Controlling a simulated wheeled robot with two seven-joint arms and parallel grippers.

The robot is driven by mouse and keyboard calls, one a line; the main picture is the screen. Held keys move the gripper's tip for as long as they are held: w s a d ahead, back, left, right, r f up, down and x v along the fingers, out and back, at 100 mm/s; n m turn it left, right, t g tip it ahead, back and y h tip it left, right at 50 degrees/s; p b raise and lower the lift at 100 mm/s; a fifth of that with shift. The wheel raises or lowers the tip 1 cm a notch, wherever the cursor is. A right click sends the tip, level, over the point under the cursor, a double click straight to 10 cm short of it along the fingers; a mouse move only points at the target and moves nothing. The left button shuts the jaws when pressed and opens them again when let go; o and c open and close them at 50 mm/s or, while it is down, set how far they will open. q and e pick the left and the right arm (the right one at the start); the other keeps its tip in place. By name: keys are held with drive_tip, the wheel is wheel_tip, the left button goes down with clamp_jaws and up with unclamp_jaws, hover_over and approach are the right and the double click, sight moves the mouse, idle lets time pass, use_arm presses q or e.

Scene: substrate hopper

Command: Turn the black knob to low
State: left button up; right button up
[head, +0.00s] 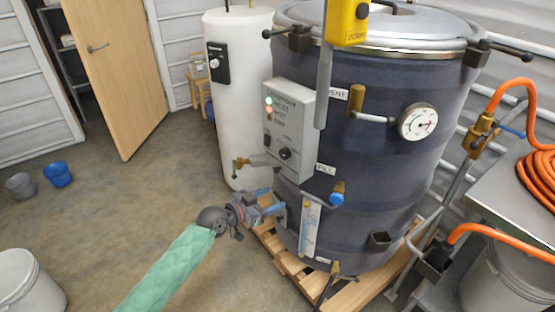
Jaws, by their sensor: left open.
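The black knob (285,153) is on the lower part of a grey control box (296,110) mounted on the front of a large dark blue tank (385,190). The direction of its pointer is too small to read. Indicator lights, one green, show on the upper left of the box. My left gripper (277,205) is open below the control box, near the tank's side and a little below and left of the knob, apart from it. Its arm comes in from the bottom left in a green sleeve. My right gripper is not in view.
A brass valve (240,163) sticks out left of the box, just above my left gripper. A sight gauge (310,228) and a blue-handled fill valve (338,193) are on the tank. A white cylinder (236,80) stands behind. The floor at left is mostly clear.

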use_arm(q)
drive_tip(key=t, duration=0.2)
approach(282, 156)
drive_tip(key=shift+h, duration=0.4)
drive_tip(key=p+x, duration=0.1)
drive_tip(key=x, duration=0.5)
drive_tip(key=shift+p, duration=0.4)
drive_tip(key=shift+w+d+f, duration=0.1)
drive_tip(key=shift+w+d, duration=0.15)
drive_tip(key=shift+w, duration=0.05)
drive_tip(key=shift+w+d+f, duration=0.1)
drive_tip(key=shift+w+d, duration=0.3)
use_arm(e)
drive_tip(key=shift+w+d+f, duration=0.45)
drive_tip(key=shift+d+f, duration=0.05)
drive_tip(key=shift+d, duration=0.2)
use_arm(q)
drive_tip(key=c, duration=1)
